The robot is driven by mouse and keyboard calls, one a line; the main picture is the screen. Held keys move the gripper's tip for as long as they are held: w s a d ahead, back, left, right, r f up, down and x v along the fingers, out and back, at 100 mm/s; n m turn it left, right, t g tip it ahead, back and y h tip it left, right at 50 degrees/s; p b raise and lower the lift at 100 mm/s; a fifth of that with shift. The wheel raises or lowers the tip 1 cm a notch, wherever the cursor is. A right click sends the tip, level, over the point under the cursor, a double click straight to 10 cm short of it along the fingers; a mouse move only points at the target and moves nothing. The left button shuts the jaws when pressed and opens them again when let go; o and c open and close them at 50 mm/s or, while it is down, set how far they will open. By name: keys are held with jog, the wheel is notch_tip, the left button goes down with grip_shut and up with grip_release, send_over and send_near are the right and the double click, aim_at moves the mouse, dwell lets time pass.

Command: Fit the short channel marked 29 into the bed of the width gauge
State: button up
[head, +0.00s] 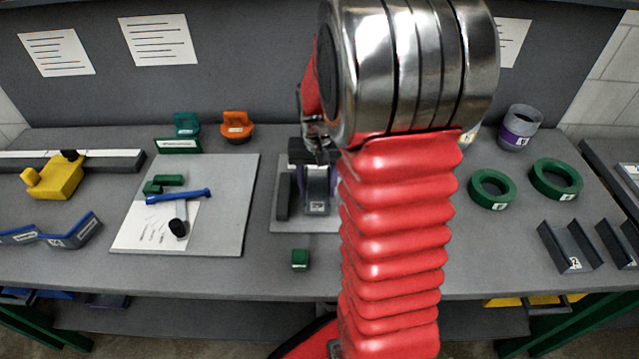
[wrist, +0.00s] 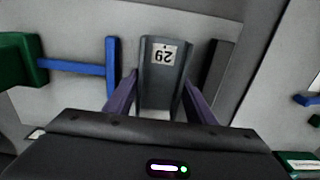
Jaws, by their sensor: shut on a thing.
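The short channel (wrist: 158,85) is dark grey, and its white label reads 29, upside down in the wrist view. It also shows in the head view (head: 317,194). My gripper (wrist: 160,98) is shut on it, with one purple finger along each side. The channel is over the light grey bed (wrist: 85,20) of the width gauge, roughly parallel to the dark fence (wrist: 214,68). A blue jaw (wrist: 112,72) on a rod from a green block (wrist: 20,60) stands on the other side. Gaps show on both sides. I cannot tell whether the channel touches the bed.
My arm hides the gauge's right part in the head view. A small green block (head: 300,258) lies in front of the gauge. A grey board (head: 235,215) with tools is at left. Green rings (head: 492,190) and other channels (head: 570,247) stand at right.

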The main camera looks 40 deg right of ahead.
aim_at(317, 195)
jog(key=shift+f, duration=0.55)
jog(key=o, duration=1.2)
jog(key=shift+r, duration=0.1)
notch_tip(317, 195, up, 14)
jog(key=shift+f, duration=0.2)
dwell(0.8)
